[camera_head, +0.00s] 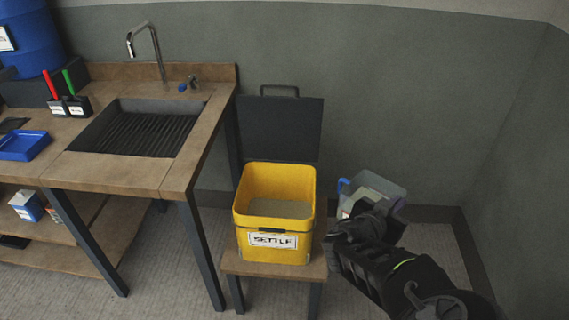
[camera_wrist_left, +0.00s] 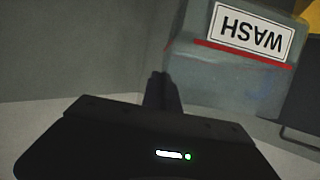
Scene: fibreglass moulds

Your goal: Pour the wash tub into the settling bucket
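The yellow settling bucket (camera_head: 258,225), labelled SETTLE, stands upright and open on a small wooden stand, with grey contents inside. The translucent grey wash tub (camera_head: 392,187) with a blue handle (camera_head: 343,185) is just right of the bucket, partly hidden by my arm. In the left wrist view the tub (camera_wrist_left: 215,75) shows an upside-down WASH label and a red line. My left gripper (camera_head: 362,222) is at the tub's near side. Its fingers (camera_wrist_left: 160,92) are close together at the tub's edge and look shut on it, though the contact is partly hidden. My right gripper is not in view.
A dark raised lid (camera_head: 282,130) stands behind the bucket. Left is a wooden bench (camera_head: 110,172) with a sink (camera_head: 150,125), a tap, a blue tray (camera_head: 22,145) and blue drums. Grey walls close off the back and right.

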